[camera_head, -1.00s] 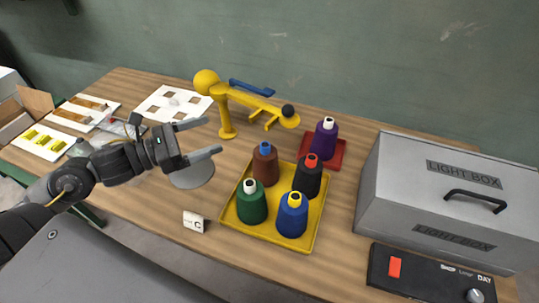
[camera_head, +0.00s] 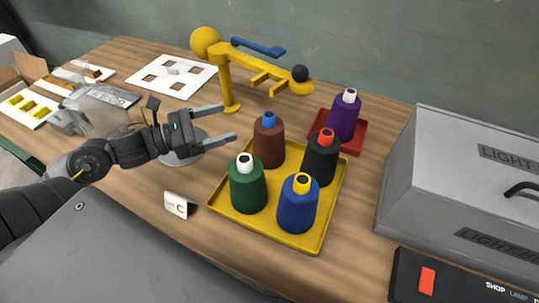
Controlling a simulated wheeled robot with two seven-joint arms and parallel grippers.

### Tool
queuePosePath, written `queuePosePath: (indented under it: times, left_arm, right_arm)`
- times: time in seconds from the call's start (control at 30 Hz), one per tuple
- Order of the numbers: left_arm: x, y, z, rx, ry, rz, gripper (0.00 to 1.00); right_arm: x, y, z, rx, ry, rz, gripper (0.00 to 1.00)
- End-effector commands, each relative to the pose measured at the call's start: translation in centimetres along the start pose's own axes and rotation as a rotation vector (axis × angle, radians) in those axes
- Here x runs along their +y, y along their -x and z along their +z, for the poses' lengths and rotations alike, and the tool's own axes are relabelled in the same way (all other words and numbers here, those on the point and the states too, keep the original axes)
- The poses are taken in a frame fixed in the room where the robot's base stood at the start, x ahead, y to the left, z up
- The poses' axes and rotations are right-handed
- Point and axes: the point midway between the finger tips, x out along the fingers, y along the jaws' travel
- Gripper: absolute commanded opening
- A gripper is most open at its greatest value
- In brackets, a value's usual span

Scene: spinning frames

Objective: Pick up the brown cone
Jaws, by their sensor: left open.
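The brown cone (camera_head: 269,144) with a blue top stands upright at the back left of the yellow tray (camera_head: 222,203). Beside it on the tray stand a green cone (camera_head: 248,190) with a white top, a blue cone (camera_head: 297,209) with a yellow top and a black cone (camera_head: 321,163) with a red top. My left gripper (camera_head: 229,123) is open and empty, to the left of the brown cone, its fingers pointing toward it and apart from it. My right gripper is not in view.
A purple cone (camera_head: 344,119) stands on a red tray (camera_head: 358,140) behind. A yellow stand (camera_head: 226,85) with an arm rises behind the brown cone. A grey light box (camera_head: 440,160) fills the right. A grey disc (camera_head: 183,157) lies below my gripper, and a card (camera_head: 177,205) stands left of the tray.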

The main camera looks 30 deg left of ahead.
Motion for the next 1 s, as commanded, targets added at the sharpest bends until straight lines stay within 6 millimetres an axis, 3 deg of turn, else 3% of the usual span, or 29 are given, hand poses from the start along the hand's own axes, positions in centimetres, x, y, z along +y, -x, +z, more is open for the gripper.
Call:
queuePosePath:
  times: [0.03,0.1,0.3,0.67,1.0]
  left_arm:
    - [0.0,0.0,-3.0,0.000,0.000,0.000,0.85]
    - [0.0,-0.1,-4.9,0.000,0.000,-0.001,0.85]
    - [0.0,-0.1,-7.7,0.000,0.000,-0.002,0.85]
    - [0.0,-0.5,-7.9,-0.001,0.000,-0.003,0.85]
    - [0.1,-4.3,-7.8,-0.004,0.000,-0.001,0.85]
  right_arm:
    - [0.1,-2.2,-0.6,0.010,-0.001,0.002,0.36]
    - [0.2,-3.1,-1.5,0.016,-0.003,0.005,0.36]
    - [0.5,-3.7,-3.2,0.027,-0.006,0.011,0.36]
    - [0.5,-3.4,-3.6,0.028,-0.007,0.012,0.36]
    - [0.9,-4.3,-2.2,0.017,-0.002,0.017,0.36]
